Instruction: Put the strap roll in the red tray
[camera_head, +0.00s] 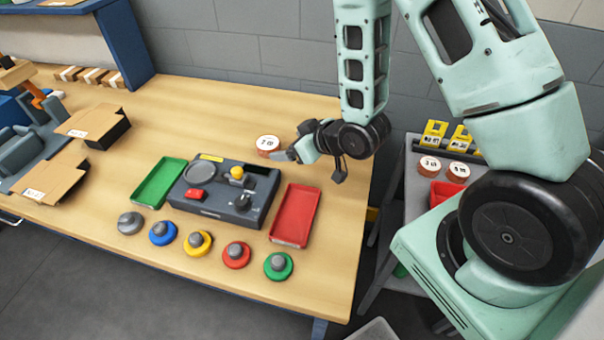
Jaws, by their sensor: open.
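The red tray (295,214) lies empty on the wooden table, right of the dark grey machine. My gripper (290,154) is open above the table's back right part, behind the red tray. A short round brown piece with a white numbered top (268,143) stands just left of my fingers; I see nothing between them. It may be the strap roll, but I cannot tell for sure. Two similar round pieces, one on the left (430,164) and one on the right (458,171), stand on the grey side stand.
The dark grey machine (205,207) stands between a green tray (158,183) and the red tray. Several coloured round knobs line the front. Open cardboard boxes (50,175) stand at the left. A red bin (446,192) sits on the side stand. The back middle of the table is clear.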

